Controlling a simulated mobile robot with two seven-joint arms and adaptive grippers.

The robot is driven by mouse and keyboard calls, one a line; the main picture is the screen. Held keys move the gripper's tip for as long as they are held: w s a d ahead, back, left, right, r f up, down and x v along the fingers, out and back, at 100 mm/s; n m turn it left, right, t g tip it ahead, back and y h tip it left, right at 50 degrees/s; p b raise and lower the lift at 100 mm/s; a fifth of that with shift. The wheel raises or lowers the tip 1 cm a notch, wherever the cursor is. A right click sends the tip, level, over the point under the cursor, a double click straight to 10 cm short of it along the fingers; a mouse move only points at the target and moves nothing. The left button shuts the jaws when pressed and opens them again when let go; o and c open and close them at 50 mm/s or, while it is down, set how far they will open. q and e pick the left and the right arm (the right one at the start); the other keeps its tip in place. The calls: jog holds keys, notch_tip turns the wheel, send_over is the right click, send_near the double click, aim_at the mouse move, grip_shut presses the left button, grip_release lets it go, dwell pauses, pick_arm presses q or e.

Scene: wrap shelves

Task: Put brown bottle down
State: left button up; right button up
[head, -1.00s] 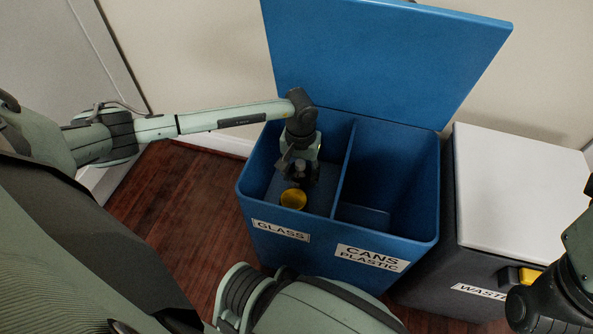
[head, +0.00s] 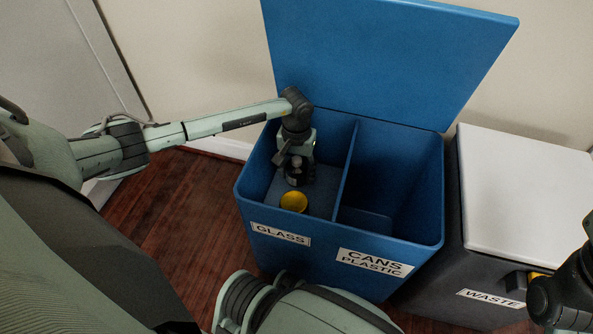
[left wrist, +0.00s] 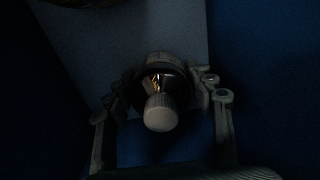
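My left gripper (head: 297,178) reaches down inside the glass compartment of the blue bin (head: 262,222). In the left wrist view it is shut on a dark bottle (left wrist: 158,83) with a pale cap (left wrist: 161,113); the fingers flank it on both sides. The bottle looks upright, with its cap toward the wrist. Its brown colour is hard to tell in the dark, and its base is hidden, so I cannot tell whether it touches the floor of the bin.
A divider separates the empty-looking cans and plastic compartment (head: 390,190). The blue lid (head: 390,60) stands open behind. A waste bin (head: 520,200) with a white lid stands right.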

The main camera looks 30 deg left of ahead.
aim_at(297, 160)
pick_arm(q)
jog(key=shift+o, duration=1.2)
jog(key=shift+r+p, duration=1.15)
jog(key=shift+r, duration=2.8)
